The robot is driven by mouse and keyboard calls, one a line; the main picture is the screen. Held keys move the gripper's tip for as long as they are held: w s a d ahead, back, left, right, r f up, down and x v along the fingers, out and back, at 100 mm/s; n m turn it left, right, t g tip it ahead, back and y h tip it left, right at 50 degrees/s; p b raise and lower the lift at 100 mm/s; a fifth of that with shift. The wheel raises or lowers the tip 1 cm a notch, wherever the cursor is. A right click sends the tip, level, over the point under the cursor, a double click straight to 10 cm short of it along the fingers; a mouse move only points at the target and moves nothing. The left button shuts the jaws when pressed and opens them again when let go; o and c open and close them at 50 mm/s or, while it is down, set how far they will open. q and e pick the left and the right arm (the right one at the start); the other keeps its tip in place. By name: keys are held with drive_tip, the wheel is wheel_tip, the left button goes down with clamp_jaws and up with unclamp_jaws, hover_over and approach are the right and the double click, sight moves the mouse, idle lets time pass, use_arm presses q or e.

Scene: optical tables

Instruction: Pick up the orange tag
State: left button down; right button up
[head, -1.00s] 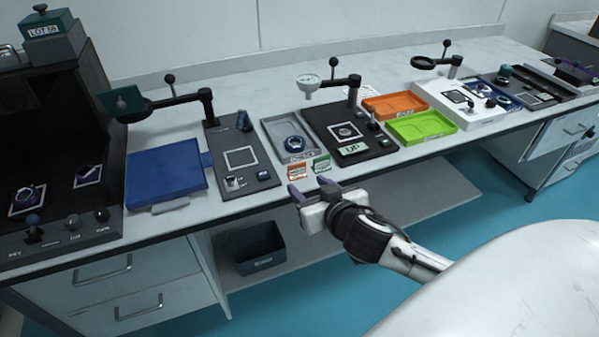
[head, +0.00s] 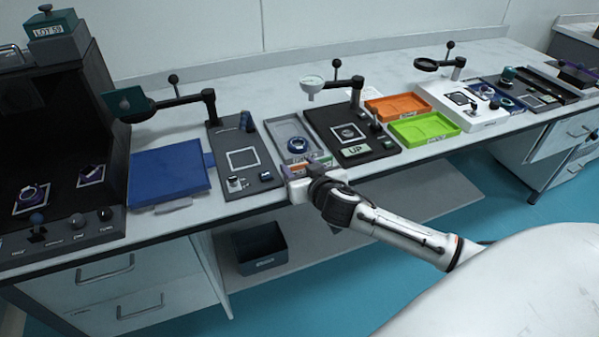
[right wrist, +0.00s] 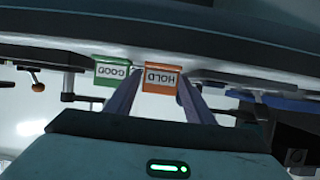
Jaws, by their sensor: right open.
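The orange tag (right wrist: 162,70), marked HOLD, hangs at the table's front edge in the right wrist view, its lettering upside down. My right gripper (right wrist: 161,88) is open, with one finger on either side of the tag's near part; I cannot tell whether either finger touches it. In the head view my right gripper (head: 306,166) is at the front edge, before the grey tray, and largely hides the tag. My left gripper is not in view.
A green tag (right wrist: 112,71) marked GOOD sits close beside the orange one. Behind are a grey tray (head: 274,128) with a blue ring part and a black station (head: 372,158) marked UP. Orange (head: 396,106) and green (head: 424,128) trays stand to the right.

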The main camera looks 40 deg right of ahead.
drive_tip(key=c, duration=0.8)
